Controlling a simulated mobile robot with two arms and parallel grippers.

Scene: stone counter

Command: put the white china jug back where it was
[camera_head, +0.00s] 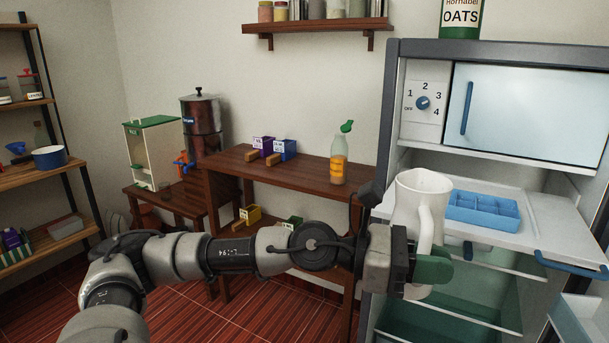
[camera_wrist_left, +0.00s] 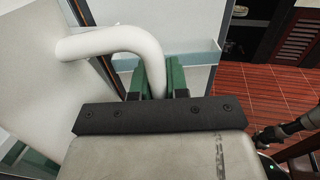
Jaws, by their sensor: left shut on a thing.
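The white china jug (camera_head: 414,205) is held up in front of the fridge-like cabinet, roughly upright, with its open top visible. My left gripper (camera_head: 432,270) is shut on the jug's handle, its green finger pads around the lower part. In the left wrist view the gripper's green fingers (camera_wrist_left: 161,78) close on the handle (camera_wrist_left: 118,42), and the jug's body (camera_wrist_left: 45,95) fills the left side. The jug's lower part is partly hidden behind the gripper in the head view. My right gripper is not in view.
A white pull-out shelf (camera_head: 545,228) holds a blue divided tray (camera_head: 482,210) just right of the jug. Glass shelves (camera_head: 450,305) lie below. A wooden table (camera_head: 300,168) with a bottle (camera_head: 339,160) and small bins stands behind. An oats container (camera_head: 460,18) is on top.

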